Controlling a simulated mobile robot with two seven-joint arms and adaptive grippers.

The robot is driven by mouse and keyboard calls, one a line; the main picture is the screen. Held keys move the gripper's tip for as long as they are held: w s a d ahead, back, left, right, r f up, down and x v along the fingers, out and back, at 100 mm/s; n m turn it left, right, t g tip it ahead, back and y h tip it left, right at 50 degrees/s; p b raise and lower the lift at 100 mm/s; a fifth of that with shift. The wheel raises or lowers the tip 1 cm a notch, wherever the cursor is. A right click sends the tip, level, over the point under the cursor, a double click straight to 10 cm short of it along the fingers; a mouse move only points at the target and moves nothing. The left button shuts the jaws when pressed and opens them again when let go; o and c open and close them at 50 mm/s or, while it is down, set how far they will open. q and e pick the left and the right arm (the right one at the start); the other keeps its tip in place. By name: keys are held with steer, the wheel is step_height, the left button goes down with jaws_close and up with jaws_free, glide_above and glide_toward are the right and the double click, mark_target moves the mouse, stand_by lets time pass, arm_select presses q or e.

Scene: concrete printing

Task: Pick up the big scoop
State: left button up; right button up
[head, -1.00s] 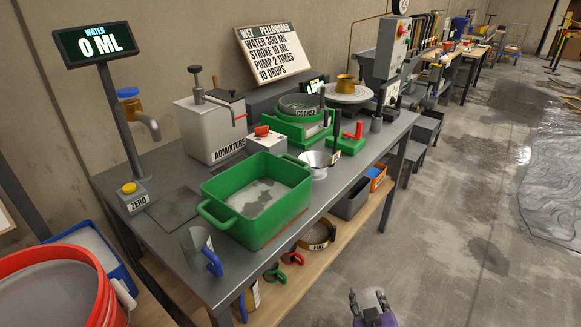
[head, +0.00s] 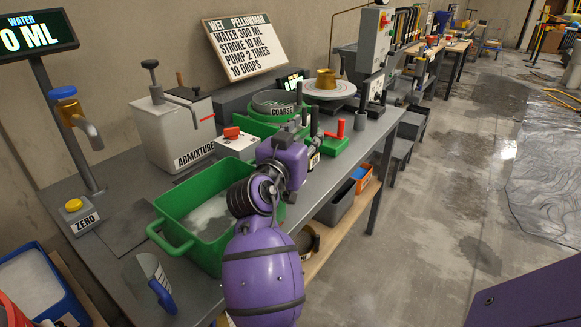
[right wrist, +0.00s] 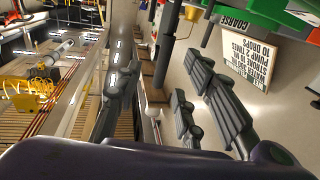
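A scoop with a pale bowl and an upright black handle (head: 314,120) stands on the bench, right of the green tub. I take this for the big scoop. Its bowl is mostly hidden behind my right wrist; a small label shows low on the handle. My right gripper (head: 303,134) is close beside the handle, partly hidden by my purple wrist. In the right wrist view the fingers of my right gripper (right wrist: 165,80) are spread apart. A dark upright rod (right wrist: 168,45) shows between them, apparently beyond the tips; contact cannot be told. My left gripper is not in view.
The green tub (head: 168,213) with grey contents sits left of my arm. A blue-handled metal cup (head: 150,280) stands at the front edge. Green-framed coarse sieves (head: 275,103) are just behind my gripper, and a red-and-green tool (head: 336,140) is to its right.

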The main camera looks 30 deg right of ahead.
mark_target(313, 122)
steer(key=shift+w+d+r, duration=0.25)
steer(key=shift+w+d, duration=0.1)
steer(key=shift+d, duration=0.05)
steer(key=p+x, duration=0.1)
steer(key=x, duration=0.4)
steer(key=shift+w+r+p, duration=0.2)
steer(key=shift+w+p, duration=0.05)
steer(key=shift+p, duration=0.1)
steer(key=shift+w+d+f, duration=0.15)
steer(key=shift+w+d, duration=0.2)
steer(key=shift+d, duration=0.15)
jaws_close()
